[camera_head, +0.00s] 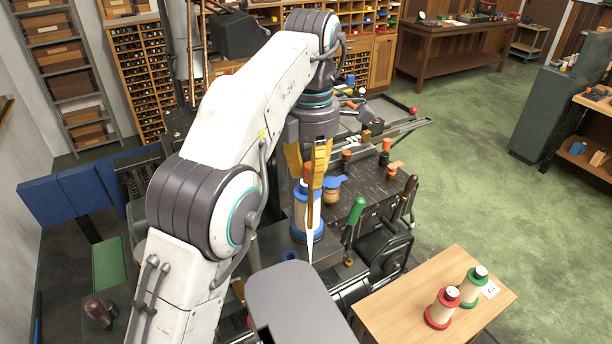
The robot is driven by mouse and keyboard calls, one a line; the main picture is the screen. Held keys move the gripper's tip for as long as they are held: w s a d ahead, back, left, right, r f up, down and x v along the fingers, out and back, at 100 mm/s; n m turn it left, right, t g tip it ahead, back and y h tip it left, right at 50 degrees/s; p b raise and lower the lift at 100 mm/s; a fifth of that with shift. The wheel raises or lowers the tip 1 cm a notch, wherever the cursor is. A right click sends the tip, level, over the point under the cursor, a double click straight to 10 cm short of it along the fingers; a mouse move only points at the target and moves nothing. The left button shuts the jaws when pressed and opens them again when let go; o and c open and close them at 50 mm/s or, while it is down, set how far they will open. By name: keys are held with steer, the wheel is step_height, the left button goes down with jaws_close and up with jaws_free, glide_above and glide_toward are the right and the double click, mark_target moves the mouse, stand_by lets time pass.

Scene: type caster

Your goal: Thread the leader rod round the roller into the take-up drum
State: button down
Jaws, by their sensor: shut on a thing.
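My gripper (308,182) has golden fingers pointing down over the machine. I cannot pick out the roller or the take-up drum for sure; my arm and gripper hide part of the machine.
A green-handled lever (355,212) and a dark crank box (384,245) stand right of the gripper. A wooden table (400,292) at lower right holds a red spool (440,308) and a green spool (472,288). The green floor (470,150) at right is clear.

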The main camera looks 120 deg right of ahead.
steer(key=shift+w+n, duration=0.1)
steer(key=shift+n, duration=0.4)
steer(key=shift+s+a+n, duration=0.25)
steer(key=shift+s+n, duration=0.15)
steer(key=shift+n, duration=0.2)
steer(key=shift+w, duration=0.15)
steer(key=shift+a+n, duration=0.15)
steer(key=shift+n, duration=0.15)
steer(key=shift+a, duration=3.75)
steer(key=w+d, duration=0.6)
steer(key=w, duration=0.4)
steer(key=w+d, duration=0.6)
steer(key=w, duration=0.5)
steer(key=w+d, duration=0.6)
steer(key=w, duration=0.5)
steer(key=shift+w+d+f, duration=0.15)
steer(key=shift+d+f, duration=0.05)
steer(key=shift+f, duration=0.4)
